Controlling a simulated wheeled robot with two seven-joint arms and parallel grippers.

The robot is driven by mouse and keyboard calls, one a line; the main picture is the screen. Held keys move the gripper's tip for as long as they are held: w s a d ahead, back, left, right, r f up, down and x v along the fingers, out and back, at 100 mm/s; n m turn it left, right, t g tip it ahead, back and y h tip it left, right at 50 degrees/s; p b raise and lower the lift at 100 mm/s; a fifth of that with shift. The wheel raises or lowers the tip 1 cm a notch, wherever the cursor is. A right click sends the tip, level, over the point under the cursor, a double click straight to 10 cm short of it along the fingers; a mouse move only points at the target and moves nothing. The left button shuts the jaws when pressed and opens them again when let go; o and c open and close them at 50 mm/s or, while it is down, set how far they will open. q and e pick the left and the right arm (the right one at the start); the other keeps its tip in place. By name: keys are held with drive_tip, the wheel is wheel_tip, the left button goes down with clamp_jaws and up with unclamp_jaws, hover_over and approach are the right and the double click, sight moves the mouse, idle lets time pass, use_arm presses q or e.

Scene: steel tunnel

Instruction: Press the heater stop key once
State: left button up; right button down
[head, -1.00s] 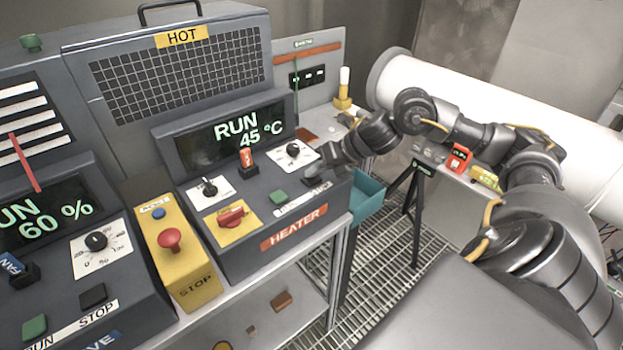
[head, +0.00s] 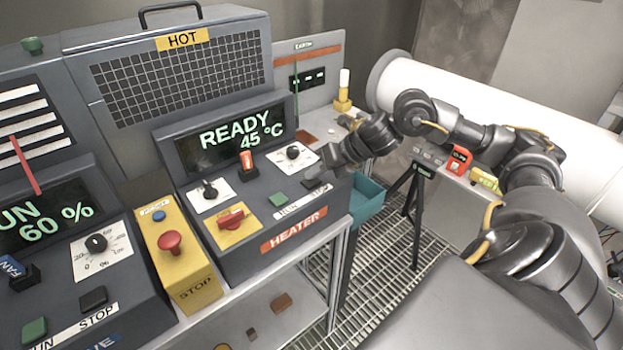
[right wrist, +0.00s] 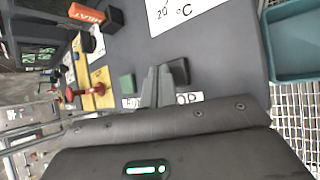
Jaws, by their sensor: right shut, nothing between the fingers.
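The heater box (head: 225,185) stands in the middle of the head view, with a red HEATER label and a display (head: 238,135) reading READY 45 °C. The dark heater stop key (head: 312,184) is at the right end of its front panel, beside the green run key (head: 278,200). My right gripper (head: 322,176) is shut and empty, with its fingertips at the stop key. In the right wrist view the fingertips (right wrist: 158,70) are right beside the dark key (right wrist: 178,71); whether they touch it I cannot tell. My left gripper is not in view.
A yellow stop box (head: 180,255) with a red button stands left of the heater. A red rotary switch (head: 231,218), dials and an orange-topped toggle are on the heater panel. A teal bin (head: 367,198) hangs at the right, near a black tripod stand (head: 415,210).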

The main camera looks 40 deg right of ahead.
sight(316, 182)
drive_tip(key=shift+r, duration=0.5)
wheel_tip(316, 182, up, 5)
drive_tip(key=p, duration=0.4)
idle(0.9)
